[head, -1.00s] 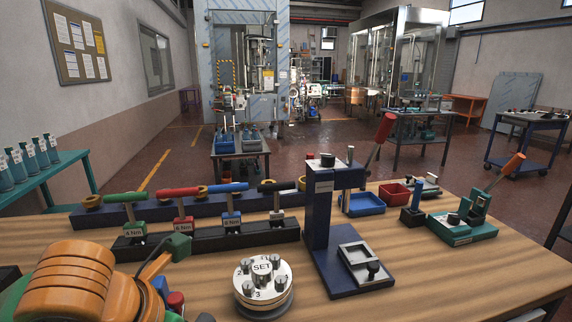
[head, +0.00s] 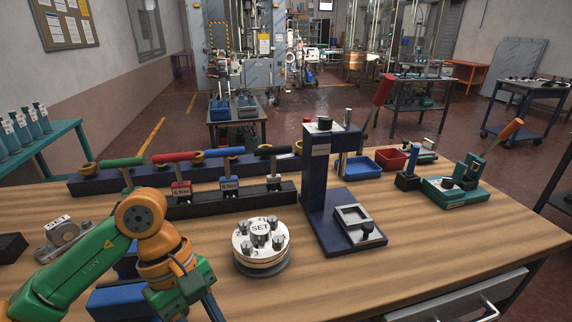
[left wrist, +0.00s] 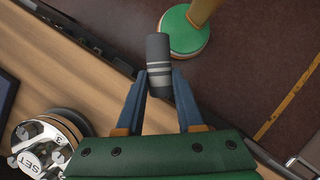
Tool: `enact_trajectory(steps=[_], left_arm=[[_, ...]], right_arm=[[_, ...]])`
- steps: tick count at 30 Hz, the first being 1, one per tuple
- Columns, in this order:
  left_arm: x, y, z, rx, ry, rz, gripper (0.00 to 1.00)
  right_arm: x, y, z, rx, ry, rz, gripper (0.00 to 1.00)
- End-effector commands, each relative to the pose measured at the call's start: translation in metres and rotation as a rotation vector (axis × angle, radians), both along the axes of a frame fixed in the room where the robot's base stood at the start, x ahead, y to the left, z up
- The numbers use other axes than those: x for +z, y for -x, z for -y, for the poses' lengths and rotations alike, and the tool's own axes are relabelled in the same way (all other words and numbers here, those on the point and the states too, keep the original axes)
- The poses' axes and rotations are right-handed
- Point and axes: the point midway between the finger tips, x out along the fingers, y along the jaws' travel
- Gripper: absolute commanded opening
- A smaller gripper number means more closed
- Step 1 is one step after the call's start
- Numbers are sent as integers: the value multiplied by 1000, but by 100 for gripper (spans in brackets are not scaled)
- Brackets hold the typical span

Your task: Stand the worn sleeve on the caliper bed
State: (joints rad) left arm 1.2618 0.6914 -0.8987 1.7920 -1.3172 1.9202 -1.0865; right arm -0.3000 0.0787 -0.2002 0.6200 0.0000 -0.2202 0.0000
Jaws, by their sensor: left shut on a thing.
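The worn sleeve appears to be the dark grey cylinder (left wrist: 158,62) with pale bands in the left wrist view. My left gripper (left wrist: 159,82) is shut on it, one blue finger on each side. The sleeve shows against the dark floor, by the table's front edge. In the head view my left gripper (head: 211,306) points down at the bottom edge, and the sleeve is out of frame. A blue stand (head: 320,205) with a pale framed plate (head: 358,224) at its foot stands mid-table; I cannot tell whether this is the caliper bed. My right gripper is not in view.
A round SET dial block (head: 261,247) stands between my left arm and the blue stand. A row of coloured-handled torque tools (head: 229,188) lies behind. A grey fixture (head: 66,238) is at left. Blue (head: 360,168) and red (head: 391,159) bins stand behind right. The front-right tabletop is clear.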

Motion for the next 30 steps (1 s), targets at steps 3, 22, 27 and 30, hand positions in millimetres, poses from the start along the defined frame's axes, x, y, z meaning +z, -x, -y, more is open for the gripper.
enact_trajectory(steps=[3,22,27,30], left_arm=[[-10,2,-10,-405,-5,2,0],[-22,1,-46,-915,-5,9,0],[-24,3,-45,-910,6,5,0],[-24,3,-45,-909,8,6,0]], right_arm=[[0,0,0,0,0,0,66],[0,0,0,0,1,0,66],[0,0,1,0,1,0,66],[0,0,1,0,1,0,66]])
